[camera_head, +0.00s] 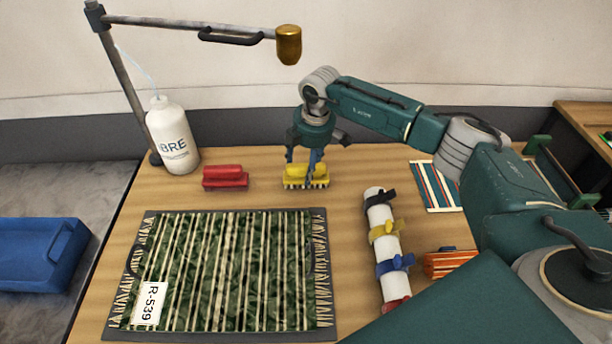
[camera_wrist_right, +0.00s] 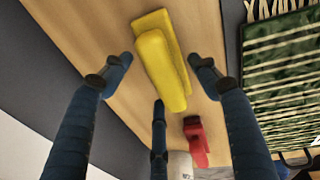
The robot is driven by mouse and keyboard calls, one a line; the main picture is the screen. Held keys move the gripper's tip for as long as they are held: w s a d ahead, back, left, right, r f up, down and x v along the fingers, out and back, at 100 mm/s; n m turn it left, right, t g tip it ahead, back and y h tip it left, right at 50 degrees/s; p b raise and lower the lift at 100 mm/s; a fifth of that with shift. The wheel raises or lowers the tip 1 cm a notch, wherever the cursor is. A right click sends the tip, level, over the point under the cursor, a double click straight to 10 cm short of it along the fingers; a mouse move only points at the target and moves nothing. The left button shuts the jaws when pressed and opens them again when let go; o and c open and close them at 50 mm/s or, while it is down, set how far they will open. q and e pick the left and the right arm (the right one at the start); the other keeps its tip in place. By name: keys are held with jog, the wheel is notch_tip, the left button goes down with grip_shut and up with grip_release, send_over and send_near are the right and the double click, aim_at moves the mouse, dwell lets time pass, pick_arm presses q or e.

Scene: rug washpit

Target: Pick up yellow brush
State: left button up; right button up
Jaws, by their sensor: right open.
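The yellow brush (camera_head: 318,172) lies on the wooden table near its back edge, bristles down. My right gripper (camera_head: 302,164) is above it, pointing down, with its blue fingers reaching to the brush. In the right wrist view the brush (camera_wrist_right: 163,65) lies between the spread fingers of the open gripper (camera_wrist_right: 160,78), with gaps visible on both sides. Part of the brush is hidden behind a finger in the head view. My left gripper is not in view.
A red brush (camera_head: 225,177) lies to the left of the yellow one. A white bottle (camera_head: 173,138) and a lamp-like arm (camera_head: 190,22) stand behind. A striped green rug (camera_head: 220,270) lies in front. A white roll with coloured clamps (camera_head: 381,228) is at right.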

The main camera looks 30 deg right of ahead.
jog(key=shift+f, duration=0.25)
jog(key=c, duration=1.4)
jog(key=shift+r, duration=0.15)
jog(key=shift+c, duration=0.2)
jog(key=shift+r, duration=0.2)
jog(key=shift+s+a+r, duration=0.1)
jog(key=shift+s+r, duration=0.05)
jog(key=shift+s, duration=0.05)
jog(key=s+a+r+b, duration=0.2)
jog(key=s+a+r, duration=0.1)
jog(key=s, duration=0.3)
jog(key=s+a+r+b, duration=0.2)
jog(key=s+a+r, duration=0.1)
jog(key=s, duration=0.3)
jog(key=shift+r, duration=0.8)
